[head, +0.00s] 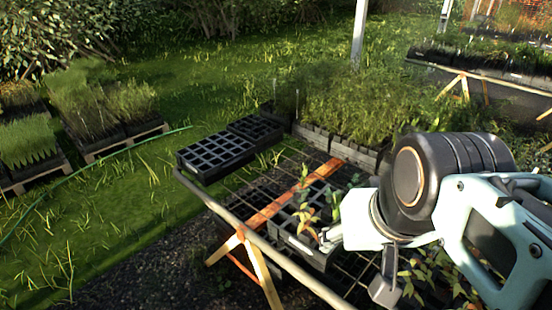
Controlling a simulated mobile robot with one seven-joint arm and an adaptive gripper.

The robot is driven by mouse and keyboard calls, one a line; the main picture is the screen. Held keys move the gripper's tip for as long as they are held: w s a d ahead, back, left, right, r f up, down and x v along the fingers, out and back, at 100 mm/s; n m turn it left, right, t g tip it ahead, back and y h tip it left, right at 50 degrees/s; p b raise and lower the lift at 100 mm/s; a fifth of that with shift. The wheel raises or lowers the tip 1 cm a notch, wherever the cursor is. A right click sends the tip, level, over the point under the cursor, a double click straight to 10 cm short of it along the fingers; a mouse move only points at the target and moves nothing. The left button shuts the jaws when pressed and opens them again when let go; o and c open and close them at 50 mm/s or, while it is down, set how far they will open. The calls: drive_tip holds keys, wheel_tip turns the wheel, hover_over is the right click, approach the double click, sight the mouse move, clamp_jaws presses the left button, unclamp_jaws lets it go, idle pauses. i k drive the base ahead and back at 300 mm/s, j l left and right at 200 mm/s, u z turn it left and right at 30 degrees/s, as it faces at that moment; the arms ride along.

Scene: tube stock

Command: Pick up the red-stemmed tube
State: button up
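Small seedlings with orange-red and green leaves (306,214) stand in a grey cell tray (305,250) on the wire-topped bench. At this size I cannot tell which one is the red-stemmed tube, and no single tube shows clearly. My gripper (330,238) is at the right of the picture, low over the bench, just right of these seedlings. Its pale end overlaps the tray in the picture; I cannot tell whether it touches anything. The fingers are too small and partly hidden to show their opening. My arm hides part of the bench and plants behind it.
The bench has a metal rail (265,247) and wooden trestle legs (262,268). Empty black cell trays (213,172) lie at its far left end. Dense green seedlings (362,108) in dark pots stand behind. More potted plants (100,105) sit on pallets at left; grass lies between.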

sight(308, 233)
drive_tip(key=i+j+z, duration=0.15)
drive_tip(key=z, duration=0.3)
drive_tip(key=i+j+z, duration=0.15)
drive_tip(key=z, duration=0.25)
drive_tip(key=i+j+z, duration=0.1)
drive_tip(key=j+z, duration=0.15)
drive_tip(key=z, duration=0.2)
drive_tip(key=j+z, duration=0.15)
drive_tip(key=l+u, duration=0.1)
